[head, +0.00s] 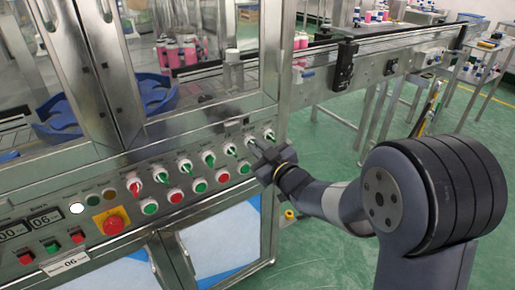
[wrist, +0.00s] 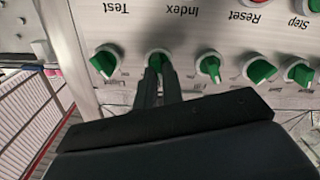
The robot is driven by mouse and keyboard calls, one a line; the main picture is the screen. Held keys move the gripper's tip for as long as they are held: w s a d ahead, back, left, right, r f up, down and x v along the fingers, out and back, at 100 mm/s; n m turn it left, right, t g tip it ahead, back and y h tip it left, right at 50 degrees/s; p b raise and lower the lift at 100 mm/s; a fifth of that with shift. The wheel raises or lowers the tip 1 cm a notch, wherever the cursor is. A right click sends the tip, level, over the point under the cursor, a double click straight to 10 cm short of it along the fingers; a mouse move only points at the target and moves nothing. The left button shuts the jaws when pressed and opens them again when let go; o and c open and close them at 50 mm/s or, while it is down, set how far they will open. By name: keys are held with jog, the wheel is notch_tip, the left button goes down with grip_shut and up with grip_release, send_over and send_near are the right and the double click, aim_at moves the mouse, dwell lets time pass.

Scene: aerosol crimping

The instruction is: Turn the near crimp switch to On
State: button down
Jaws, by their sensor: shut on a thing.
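A row of rotary switches with green handles runs along the machine's control panel (head: 150,215). My gripper (head: 257,149) is at the right end of this row. In the wrist view, my two fingers (wrist: 158,72) are shut on a green switch handle (wrist: 157,58), the second from the panel's edge. Its tip shows between the fingers, pointing roughly along them; its exact angle is partly hidden. Neighbouring green switches stand beside it, the end one (wrist: 104,60) tilted and another (wrist: 209,66) nearly in line.
Below the switches is a row of red and green push buttons (head: 198,186). A red emergency stop (head: 113,224) on a yellow plate sits at the left. Glass doors and a steel frame rise above the panel. A conveyor (head: 390,50) extends right; green floor lies open below.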

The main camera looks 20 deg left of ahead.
jog(key=shift+w+d+m+p, duration=0.1)
jog(key=shift+m+p, duration=0.45)
jog(key=shift+m, duration=1.9)
jog(key=shift+w+d+m+p, duration=0.1)
jog(key=shift+m+p, duration=0.45)
jog(key=shift+m, duration=1.9)
jog(key=c, duration=1.5)
grip_release()
jog(key=shift+c, duration=0.2)
jog(key=v, duration=1)
jog(key=shift+s+d, duration=0.2)
jog(key=shift+d, duration=0.1)
jog(key=shift+a, duration=0.1)
